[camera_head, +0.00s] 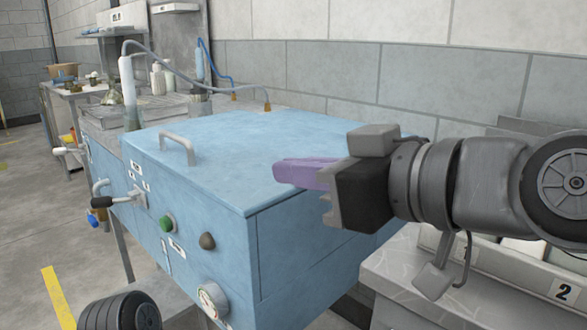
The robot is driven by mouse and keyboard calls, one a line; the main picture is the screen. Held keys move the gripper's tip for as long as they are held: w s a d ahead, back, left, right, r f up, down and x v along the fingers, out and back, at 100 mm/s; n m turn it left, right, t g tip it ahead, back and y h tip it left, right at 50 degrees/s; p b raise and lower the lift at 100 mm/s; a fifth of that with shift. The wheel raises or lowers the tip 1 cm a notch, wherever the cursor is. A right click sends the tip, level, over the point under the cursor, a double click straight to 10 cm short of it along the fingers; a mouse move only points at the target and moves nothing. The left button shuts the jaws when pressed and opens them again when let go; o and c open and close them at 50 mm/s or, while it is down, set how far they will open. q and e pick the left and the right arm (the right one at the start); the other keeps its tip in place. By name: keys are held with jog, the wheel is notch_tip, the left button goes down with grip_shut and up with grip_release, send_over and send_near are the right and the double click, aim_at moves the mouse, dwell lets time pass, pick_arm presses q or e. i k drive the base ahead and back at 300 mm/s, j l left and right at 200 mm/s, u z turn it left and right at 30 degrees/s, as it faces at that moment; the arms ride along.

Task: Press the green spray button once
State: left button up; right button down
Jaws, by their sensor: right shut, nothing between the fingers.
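The green button (168,222) sits on the front panel of the blue machine (225,150), and nothing covers it. My right gripper (279,170) comes in from the right, with its purple fingers shut and empty. Its fingertips are over the front right part of the machine's top in the picture, to the right of and higher than the green button and well apart from it. I cannot tell whether the fingers touch the top. My left gripper is not in view.
A dark brown knob (207,241) and a round gauge (212,299) are right of the button. A black-handled lever (103,202) sticks out at the left. A handle (177,147) rises from the lid. A grey counter (400,285) stands at the right. The floor at left is clear.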

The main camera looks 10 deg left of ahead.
aim_at(166, 225)
jog(key=k, duration=1)
